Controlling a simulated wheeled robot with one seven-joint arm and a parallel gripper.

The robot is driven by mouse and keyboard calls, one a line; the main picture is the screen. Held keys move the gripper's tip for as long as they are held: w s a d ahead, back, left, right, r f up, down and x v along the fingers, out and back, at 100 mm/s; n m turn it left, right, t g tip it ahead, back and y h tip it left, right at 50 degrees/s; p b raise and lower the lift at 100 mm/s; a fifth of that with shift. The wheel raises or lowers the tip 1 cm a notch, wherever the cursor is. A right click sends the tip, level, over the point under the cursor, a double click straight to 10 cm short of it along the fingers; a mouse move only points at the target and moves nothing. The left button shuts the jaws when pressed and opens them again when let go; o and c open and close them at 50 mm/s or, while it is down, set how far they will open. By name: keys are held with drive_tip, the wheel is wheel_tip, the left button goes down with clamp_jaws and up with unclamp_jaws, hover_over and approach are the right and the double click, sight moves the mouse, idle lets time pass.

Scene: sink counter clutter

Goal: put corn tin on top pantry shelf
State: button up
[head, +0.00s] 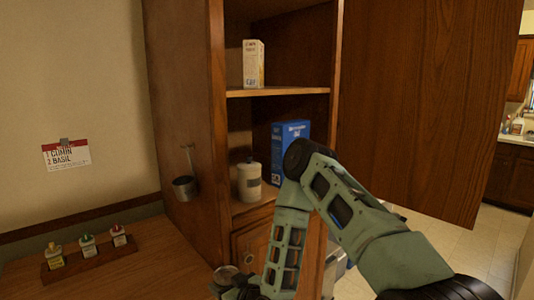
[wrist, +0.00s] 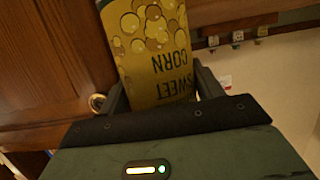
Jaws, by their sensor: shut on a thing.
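The corn tin (wrist: 150,40), yellow with "SWEET CORN" lettering, is between the fingers of my gripper (wrist: 160,95) in the wrist view, and the gripper is shut on it. In the head view my gripper (head: 235,285) is low at the bottom edge, below shelf height and in front of the lower cabinet door. The tin is hard to make out there. The open pantry shows a top shelf (head: 290,91) bearing a cream carton (head: 253,64) at its left. The right part of that shelf looks clear.
The lower shelf holds a white canister (head: 248,182) and a blue box (head: 290,145). The open pantry door (head: 420,110) stands at right. A small pot (head: 184,187) hangs on the pantry's left side. A spice rack (head: 88,256) is on the counter (head: 150,265).

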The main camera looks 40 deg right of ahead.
wheel_tip(320, 180, down, 9)
drive_tip(key=b, duration=0.8)
drive_tip(key=shift+f, duration=0.15)
